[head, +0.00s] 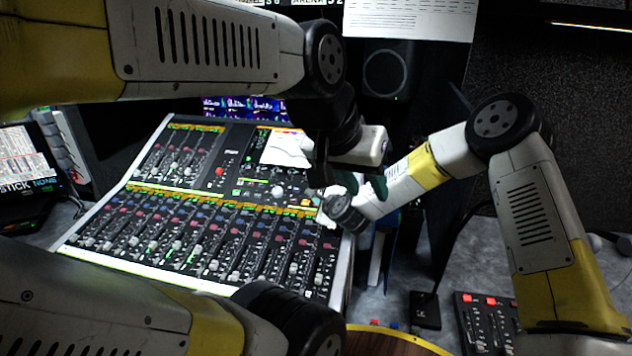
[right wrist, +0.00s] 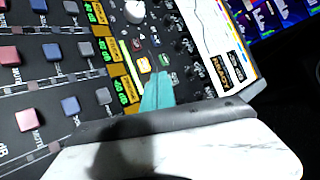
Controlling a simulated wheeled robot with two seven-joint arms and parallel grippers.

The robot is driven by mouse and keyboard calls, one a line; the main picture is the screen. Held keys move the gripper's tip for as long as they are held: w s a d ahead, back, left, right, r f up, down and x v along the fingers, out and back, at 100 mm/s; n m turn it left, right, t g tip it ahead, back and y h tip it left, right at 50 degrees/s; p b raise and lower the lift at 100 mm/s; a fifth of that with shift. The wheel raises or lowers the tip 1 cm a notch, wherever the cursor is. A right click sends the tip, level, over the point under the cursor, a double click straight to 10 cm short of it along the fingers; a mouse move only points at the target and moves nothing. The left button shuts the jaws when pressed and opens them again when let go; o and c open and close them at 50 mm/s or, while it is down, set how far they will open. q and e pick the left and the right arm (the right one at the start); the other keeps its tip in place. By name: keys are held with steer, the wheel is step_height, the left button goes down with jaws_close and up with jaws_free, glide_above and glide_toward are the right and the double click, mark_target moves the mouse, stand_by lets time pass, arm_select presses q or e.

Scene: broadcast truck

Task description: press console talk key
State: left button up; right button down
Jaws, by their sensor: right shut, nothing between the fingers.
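The mixing console (head: 120,262) fills the middle of the head view, with rows of faders, knobs and small keys.
A speaker (head: 388,72) and screens (head: 243,107) stand behind. A small control box (head: 484,322) is at the lower right. My two arms crowd close together over the console's right side.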

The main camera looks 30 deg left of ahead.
steer(key=shift+w+f, duration=0.25)
steer(key=shift+f, duration=0.2)
stand_by(0.7)
steer(key=shift+s+r, duration=0.35)
steer(key=shift+r, duration=0.5)
step_height(320, 180, up, 6)
steer(key=s, duration=0.2)
steer(key=shift+s+d+f, duration=0.15)
steer(key=shift+d+f, duration=0.05)
steer(key=shift+d, duration=0.1)
stand_by(0.5)
